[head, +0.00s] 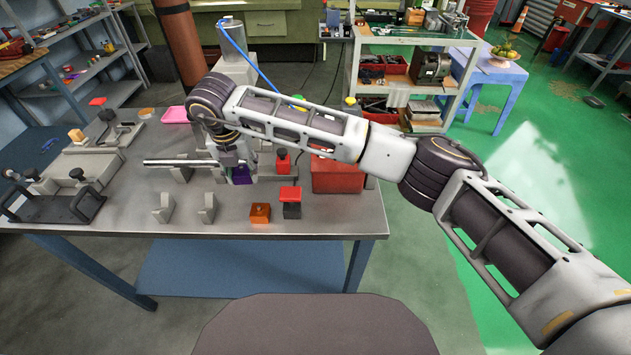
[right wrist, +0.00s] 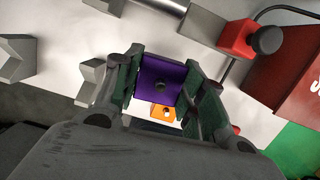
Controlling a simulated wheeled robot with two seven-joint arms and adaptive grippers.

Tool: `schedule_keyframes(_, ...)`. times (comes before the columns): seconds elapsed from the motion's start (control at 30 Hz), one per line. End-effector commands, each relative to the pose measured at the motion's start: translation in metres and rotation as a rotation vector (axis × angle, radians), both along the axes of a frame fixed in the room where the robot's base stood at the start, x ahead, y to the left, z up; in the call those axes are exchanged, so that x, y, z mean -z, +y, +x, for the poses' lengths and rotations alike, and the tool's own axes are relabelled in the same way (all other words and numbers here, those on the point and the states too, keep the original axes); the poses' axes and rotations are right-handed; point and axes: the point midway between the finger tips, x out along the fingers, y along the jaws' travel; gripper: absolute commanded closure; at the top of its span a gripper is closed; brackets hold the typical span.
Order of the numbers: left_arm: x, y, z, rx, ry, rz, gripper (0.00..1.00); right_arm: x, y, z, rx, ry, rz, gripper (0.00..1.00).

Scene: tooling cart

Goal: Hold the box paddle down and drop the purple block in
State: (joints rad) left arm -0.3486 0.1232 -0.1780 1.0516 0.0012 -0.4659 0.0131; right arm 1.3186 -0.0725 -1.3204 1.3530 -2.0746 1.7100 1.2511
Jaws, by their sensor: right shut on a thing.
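My right arm reaches in from the right, and its gripper (head: 234,166) hangs over the middle of the grey table. It is shut on the purple block (head: 241,176), which shows between the two fingers in the right wrist view (right wrist: 160,80). A red box (head: 338,176) stands to the right of the gripper; its side also shows at the right of the right wrist view (right wrist: 287,88). My arm hides part of the area above the box. I cannot tell which part is its paddle. My left gripper is not in view.
An orange block (head: 260,212) and a red-topped black piece (head: 290,202) sit near the table's front edge. A red part with a black knob (head: 283,163) stands left of the box. A metal bar on supports (head: 178,162) lies left of the gripper. Grey V-shaped blocks (head: 207,208) stand in front.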

Motion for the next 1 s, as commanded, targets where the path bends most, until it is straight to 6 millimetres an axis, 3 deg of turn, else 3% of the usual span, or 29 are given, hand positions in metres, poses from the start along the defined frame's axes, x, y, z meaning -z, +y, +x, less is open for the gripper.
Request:
schedule_keyframes(0.3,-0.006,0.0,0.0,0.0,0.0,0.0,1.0,-0.015,0.0,0.0,0.0,0.0,0.001,0.83)
schedule_keyframes(1.0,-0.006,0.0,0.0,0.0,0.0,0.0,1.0,-0.018,-0.006,-0.002,0.003,0.0,0.002,0.83)
